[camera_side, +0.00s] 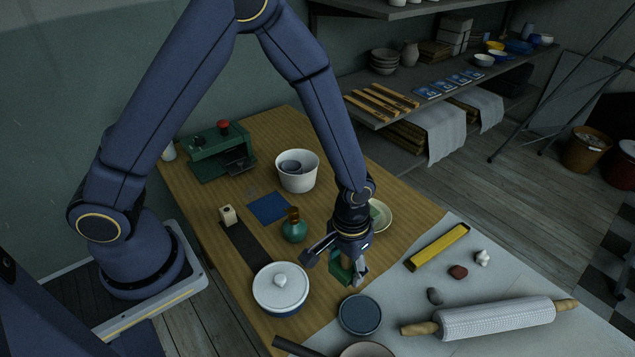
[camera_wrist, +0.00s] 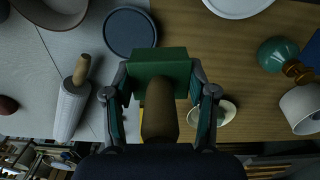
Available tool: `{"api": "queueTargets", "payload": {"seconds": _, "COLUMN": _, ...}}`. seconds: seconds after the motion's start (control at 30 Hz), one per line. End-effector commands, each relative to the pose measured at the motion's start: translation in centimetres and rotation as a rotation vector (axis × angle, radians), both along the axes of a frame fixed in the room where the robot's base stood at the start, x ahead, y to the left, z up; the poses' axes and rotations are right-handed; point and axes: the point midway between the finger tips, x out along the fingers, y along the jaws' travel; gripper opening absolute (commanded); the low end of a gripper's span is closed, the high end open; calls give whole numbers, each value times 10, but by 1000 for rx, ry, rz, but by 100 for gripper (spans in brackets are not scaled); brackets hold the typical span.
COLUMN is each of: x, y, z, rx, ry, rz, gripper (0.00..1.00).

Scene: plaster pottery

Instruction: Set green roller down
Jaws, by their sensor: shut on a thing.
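The green roller (camera_side: 341,272) is held in my gripper (camera_side: 346,265), over the front part of the wooden table. In the wrist view the green roller (camera_wrist: 160,62) shows as a green block with a brown handle pointing toward my wrist. The two fingers of my gripper (camera_wrist: 160,78) are closed against its left and right sides. In the side view the fingers partly cover it. I cannot tell exactly how far its underside is above the table.
A white lidded pot (camera_side: 278,292) is at left, a dark round disc (camera_side: 360,314) in front. A teal bottle (camera_side: 294,229) and cream dish (camera_side: 382,216) stand behind. A yellow bar (camera_side: 437,247) and a textured rolling pin (camera_side: 493,319) lie on the grey sheet (camera_side: 560,270) at right.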

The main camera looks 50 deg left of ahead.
Motion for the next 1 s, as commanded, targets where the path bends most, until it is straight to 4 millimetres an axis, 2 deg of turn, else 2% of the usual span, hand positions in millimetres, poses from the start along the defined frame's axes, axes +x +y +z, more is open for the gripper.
{"api": "queueTargets", "payload": {"seconds": 0.07, "x": -6, "y": 4, "z": 4, "rx": -2, "ry": 3, "rz": 22, "gripper": 21}}
{"api": "queueTargets", "payload": {"seconds": 0.17, "x": -3, "y": 23, "z": 5, "rx": -2, "ry": 3, "rz": 91, "gripper": 21}}
{"api": "queueTargets", "payload": {"seconds": 0.27, "x": 8, "y": 57, "z": 6, "rx": -2, "ry": 4, "rz": 214, "gripper": 21}}
{"api": "queueTargets", "payload": {"seconds": 0.37, "x": 19, "y": 107, "z": 6, "rx": -2, "ry": 4, "rz": 384, "gripper": 21}}
{"api": "queueTargets", "payload": {"seconds": 0.4, "x": 21, "y": 130, "z": 6, "rx": -2, "ry": 4, "rz": 459, "gripper": 21}}
{"api": "queueTargets", "payload": {"seconds": 0.53, "x": 17, "y": 206, "z": 7, "rx": -3, "ry": 4, "rz": 707, "gripper": 21}}
{"api": "queueTargets", "payload": {"seconds": 0.67, "x": -5, "y": 281, "z": 7, "rx": -3, "ry": 3, "rz": 954, "gripper": 21}}
{"api": "queueTargets", "payload": {"seconds": 0.7, "x": -15, "y": 302, "z": 8, "rx": -3, "ry": 3, "rz": 1027, "gripper": 21}}
{"api": "queueTargets", "payload": {"seconds": 0.8, "x": -44, "y": 348, "z": 8, "rx": -2, "ry": 2, "rz": 1194, "gripper": 21}}
{"api": "queueTargets", "payload": {"seconds": 0.9, "x": -72, "y": 382, "z": 8, "rx": -2, "ry": 1, "rz": 1328, "gripper": 21}}
{"api": "queueTargets", "payload": {"seconds": 1.0, "x": -95, "y": 403, "z": 8, "rx": 0, "ry": 0, "rz": 1421, "gripper": 21}}
